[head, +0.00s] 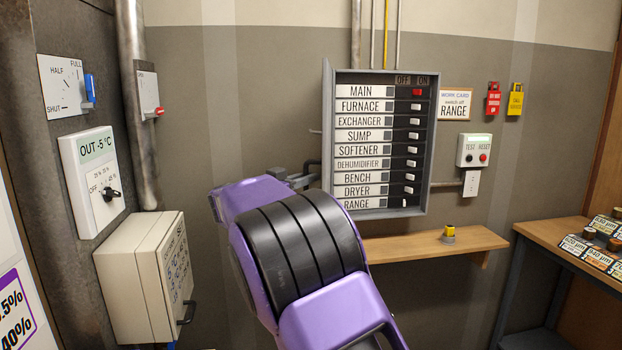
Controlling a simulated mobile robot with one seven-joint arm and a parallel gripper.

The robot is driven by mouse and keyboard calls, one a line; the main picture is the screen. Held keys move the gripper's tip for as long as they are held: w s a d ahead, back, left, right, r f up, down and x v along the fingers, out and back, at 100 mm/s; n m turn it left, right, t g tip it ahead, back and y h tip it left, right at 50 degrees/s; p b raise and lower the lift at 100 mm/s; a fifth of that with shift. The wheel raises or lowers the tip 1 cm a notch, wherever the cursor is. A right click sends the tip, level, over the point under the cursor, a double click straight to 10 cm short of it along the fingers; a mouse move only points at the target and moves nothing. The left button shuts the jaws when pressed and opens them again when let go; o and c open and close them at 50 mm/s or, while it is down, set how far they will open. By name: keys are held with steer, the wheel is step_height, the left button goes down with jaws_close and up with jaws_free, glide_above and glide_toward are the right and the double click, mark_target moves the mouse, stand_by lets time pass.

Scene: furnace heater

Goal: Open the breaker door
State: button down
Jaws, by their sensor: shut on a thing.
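The breaker panel (425,150) is on the back wall, with labelled rows from MAIN to RANGE and their switches in plain view. The breaker door (327,120) stands swung out at the panel's left side and shows nearly edge-on. Its dark handle (313,165) sticks out to the left from the door's outer face. My gripper (300,179) is at this handle and shut on it. My purple and black arm hides much of the gripper and the wall below.
A wooden shelf (430,245) with a small yellow-and-black item is below the panel. A beige box (140,280) with a handle juts out at left. A bench (560,232) with labelled pieces is at right. Floor between is partly hidden.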

steer(key=c, duration=1)
jaws_free()
steer(key=v, duration=1.7)
steer(key=shift+s, duration=0.2)
steer(key=shift+a+r, duration=0.1)
